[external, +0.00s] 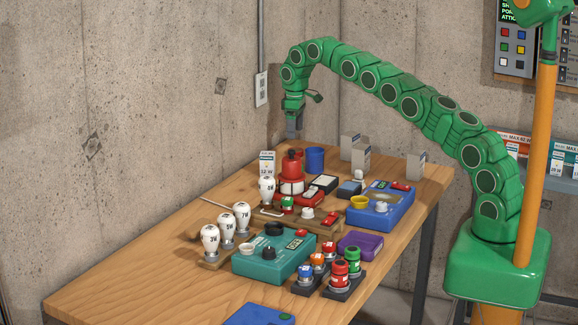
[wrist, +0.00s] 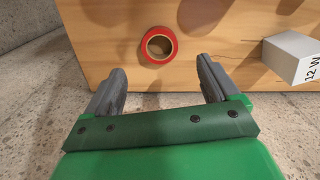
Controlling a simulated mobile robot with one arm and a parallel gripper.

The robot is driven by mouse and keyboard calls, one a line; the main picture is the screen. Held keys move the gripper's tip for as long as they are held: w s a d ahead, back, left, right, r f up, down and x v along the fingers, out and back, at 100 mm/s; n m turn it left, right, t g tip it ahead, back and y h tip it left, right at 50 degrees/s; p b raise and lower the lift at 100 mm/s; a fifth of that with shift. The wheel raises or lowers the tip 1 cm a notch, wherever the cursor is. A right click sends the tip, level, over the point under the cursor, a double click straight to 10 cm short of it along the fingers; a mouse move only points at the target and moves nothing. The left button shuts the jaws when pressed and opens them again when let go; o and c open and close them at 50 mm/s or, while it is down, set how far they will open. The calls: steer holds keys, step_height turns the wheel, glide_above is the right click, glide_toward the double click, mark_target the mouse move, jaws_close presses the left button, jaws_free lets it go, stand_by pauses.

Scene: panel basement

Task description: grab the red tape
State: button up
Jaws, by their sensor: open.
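The red tape (wrist: 174,45) is a red ring with a tan inner core and an open middle. It lies flat on the wooden table, near the table's edge in the wrist view. My gripper (wrist: 160,68) is open and empty, and its two grey fingers are apart. In the wrist view the tape shows just beyond the fingertips, between their lines; nothing touches it. In the external view my gripper (external: 293,136) points down above the far end of the table.
A white box marked 12 W (wrist: 290,58) stands right of the tape in the wrist view. In the external view a red lantern-like item (external: 291,168) and a blue cup (external: 315,160) stand near my gripper. Bulbs and device boxes crowd the table's middle; its near left is clear.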

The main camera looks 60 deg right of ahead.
steer(key=shift+s+f, duration=0.15)
steer(key=shift+f, duration=3.5)
steer(key=c, duration=1.1)
